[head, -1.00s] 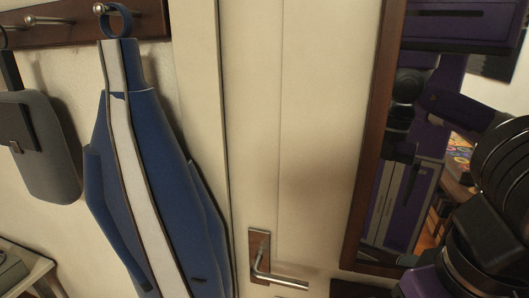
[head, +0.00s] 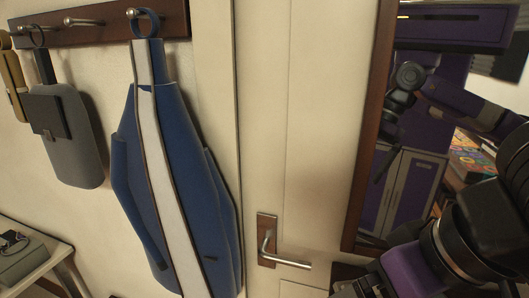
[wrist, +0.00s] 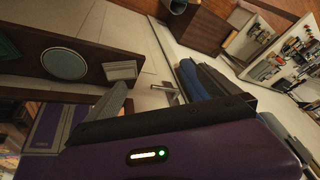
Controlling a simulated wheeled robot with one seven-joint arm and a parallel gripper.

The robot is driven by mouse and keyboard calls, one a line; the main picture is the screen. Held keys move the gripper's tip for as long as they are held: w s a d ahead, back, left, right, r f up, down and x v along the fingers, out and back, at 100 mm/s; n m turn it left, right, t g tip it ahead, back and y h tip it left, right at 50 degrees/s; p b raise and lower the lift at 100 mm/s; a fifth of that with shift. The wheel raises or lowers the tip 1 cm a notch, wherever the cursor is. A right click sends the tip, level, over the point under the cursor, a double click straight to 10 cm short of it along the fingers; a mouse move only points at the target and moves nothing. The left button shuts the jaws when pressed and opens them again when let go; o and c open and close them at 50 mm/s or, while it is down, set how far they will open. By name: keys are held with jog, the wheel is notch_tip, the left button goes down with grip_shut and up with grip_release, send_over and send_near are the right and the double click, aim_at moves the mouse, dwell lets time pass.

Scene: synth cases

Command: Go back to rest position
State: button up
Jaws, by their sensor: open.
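My gripper (wrist: 165,88) shows in the wrist view as two dark grey fingers standing apart on a dark bar, with my purple wrist housing below. It is open, and I see nothing between the fingers. In the head view my black and purple arm fills the lower right, beside a wood-framed mirror (head: 367,130).
A white door (head: 312,130) with a metal handle (head: 285,264) stands left of the mirror. A blue coat (head: 202,180) and a grey bag (head: 70,150) hang from a wooden hook rail (head: 88,24). A pale table (head: 40,270) stands lower left. The mirror reflects my body.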

jog(key=w+a+r+n+t+y, duration=0.25)
jog(key=a+r+y, duration=0.2)
jog(key=r, duration=0.25)
jog(key=w+a+r+n+t+y, duration=0.1)
jog(key=w+a+r+t+y, duration=0.3)
jog(key=r, duration=0.3)
jog(key=d+r+m+t+y, duration=0.2)
jog(key=d+r+m+t, duration=0.3)
jog(key=r+t, duration=0.5)
jog(key=s+d+f+m+t+h, duration=0.1)
jog(key=s+d+f+m+h, duration=0.2)
jog(key=d+f+m+h, duration=0.45)
jog(key=s+d+f+m+t+h, duration=0.25)
jog(key=d+f+h, duration=0.25)
jog(key=f+h, duration=0.65)
jog(key=s+a+f+n+g+y, duration=0.1)
jog(key=s+f+n+g, duration=0.3)
jog(key=s+f, duration=0.8)
jog(key=s+a+f+n+g+y, duration=0.2)
jog(key=s+f+n+g+y, duration=0.1)
jog(key=s+f, duration=1)
jog(key=shift+s+f+n+g+y, duration=0.3)
jog(key=shift+g+y, duration=0.35)
jog(key=shift+g, duration=0.45)
